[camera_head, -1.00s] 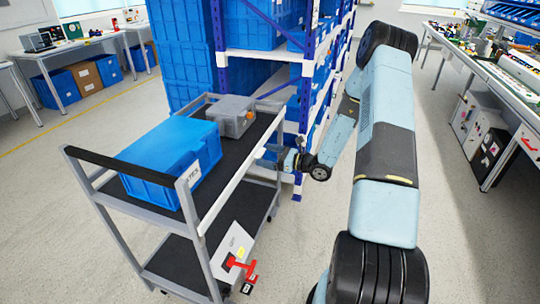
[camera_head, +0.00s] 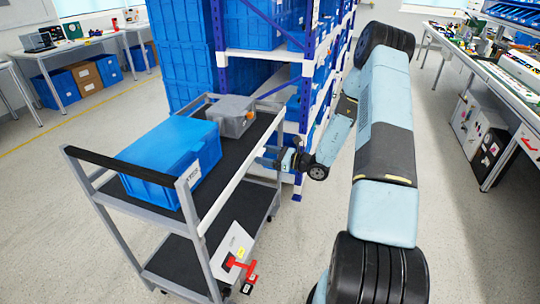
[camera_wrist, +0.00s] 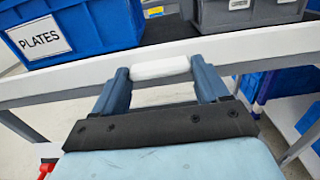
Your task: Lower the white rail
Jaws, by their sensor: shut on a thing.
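The white rail (camera_head: 238,178) runs along the right long side of the cart's top shelf. In the wrist view, the pale rail (camera_wrist: 70,84) crosses the picture behind the fingers. My gripper (camera_head: 270,157) is at the rail's far half, reaching in from the right. In the wrist view, my gripper (camera_wrist: 160,72) has its two blue fingers on either end of a short bright white piece at the rail, shut on it. I cannot tell whether this piece is a grip part of the rail or the rail itself.
A blue "PLATES" bin (camera_head: 170,155) and a grey box (camera_head: 230,115) stand on the cart (camera_head: 100,190). A tilted panel with a red switch handle (camera_head: 240,264) is low at the cart's near right. Blue-crate shelving (camera_head: 300,90) stands close behind; floor at right is open.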

